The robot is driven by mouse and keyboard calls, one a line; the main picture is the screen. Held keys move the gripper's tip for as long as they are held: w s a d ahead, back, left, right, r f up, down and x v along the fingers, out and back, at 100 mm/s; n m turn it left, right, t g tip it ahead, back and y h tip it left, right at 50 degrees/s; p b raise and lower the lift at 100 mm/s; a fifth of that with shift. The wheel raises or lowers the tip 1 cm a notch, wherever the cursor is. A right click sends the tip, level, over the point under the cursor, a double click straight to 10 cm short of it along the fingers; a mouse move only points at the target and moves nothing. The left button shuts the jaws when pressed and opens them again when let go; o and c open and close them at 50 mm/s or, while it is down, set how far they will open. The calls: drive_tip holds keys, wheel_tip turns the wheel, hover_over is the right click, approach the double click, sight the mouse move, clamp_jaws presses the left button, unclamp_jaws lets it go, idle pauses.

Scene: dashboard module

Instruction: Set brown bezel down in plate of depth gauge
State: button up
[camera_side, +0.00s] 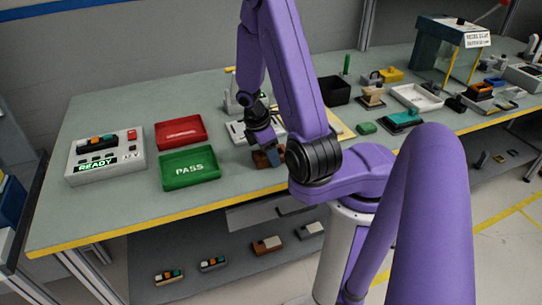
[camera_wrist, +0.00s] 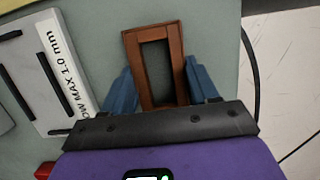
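The brown bezel (camera_wrist: 131,51) is a rectangular frame with an open middle. In the wrist view it lies between the blue fingers of my gripper (camera_wrist: 160,82), which are flush against its two long sides. In the side view the bezel (camera_side: 261,159) is low at the worktop beside my gripper (camera_side: 269,150); I cannot tell whether it touches the surface. A light plate (camera_wrist: 38,95) with dark slots and a label ending in "OW MAX 1.0 mm" is left of the bezel, apparently the depth gauge. Its pale body (camera_side: 238,130) is partly hidden behind my arm in the side view.
A green PASS tray (camera_side: 190,178) and a red tray (camera_side: 181,133) stand to the left, beside a READY box (camera_side: 105,160). A black bin (camera_side: 334,90) and several small parts are behind and right of my arm. Bare worktop (camera_side: 130,205) lies along the front left edge.

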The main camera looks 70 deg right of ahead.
idle(0.3)
drive_tip(key=shift+r, duration=0.9)
drive_tip(key=shift+s+a+r, duration=2.65)
drive_tip(key=shift+s+r, duration=3.05)
drive_tip(key=shift+s, duration=0.55)
drive_tip(key=w+d+f, duration=0.2)
drive_tip(key=w+d, duration=0.7)
drive_tip(key=w, duration=0.3)
drive_tip(key=w+d+f, duration=0.1)
drive_tip(key=w+d, duration=0.7)
drive_tip(key=w, duration=0.4)
drive_tip(key=shift+w+d+f, duration=0.15)
drive_tip(key=shift+d+f, duration=0.2)
drive_tip(key=shift+f, duration=0.05)
drive_tip(key=shift+f, duration=2.9)
